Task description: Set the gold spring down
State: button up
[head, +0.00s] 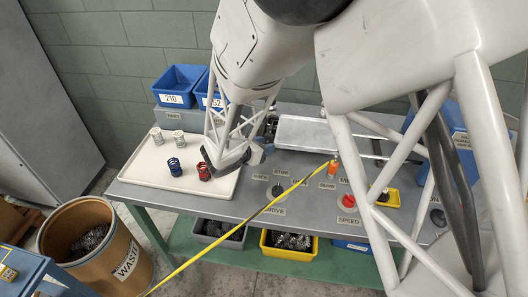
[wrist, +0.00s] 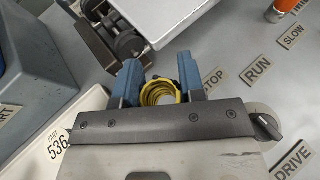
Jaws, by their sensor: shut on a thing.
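The gold spring (wrist: 158,94) is a yellow coil between the two blue fingers of my gripper (wrist: 160,76) in the wrist view. My gripper is shut on it, and I look along its open coil end. In the head view my gripper (head: 243,160) hangs over the right part of the cream tray (head: 140,184) and the bench beside it. The gold spring cannot be made out there. Whether the spring touches anything below is not clear.
On the tray stand a red spring (head: 204,172), close left of my gripper, a blue spring (head: 175,167) and two pale springs (head: 157,137) at the back. Blue bins (head: 178,86) stand behind. A coiling machine (head: 303,133) and labelled controls are to the right.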

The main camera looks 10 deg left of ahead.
jog(key=shift+w, duration=0.15)
jog(key=shift+f, duration=1.7)
jog(key=shift+f, duration=0.2)
jog(key=o, duration=0.9)
jog(key=shift+o, duration=0.2)
jog(key=shift+r, duration=0.15)
jog(key=v, duration=1.2)
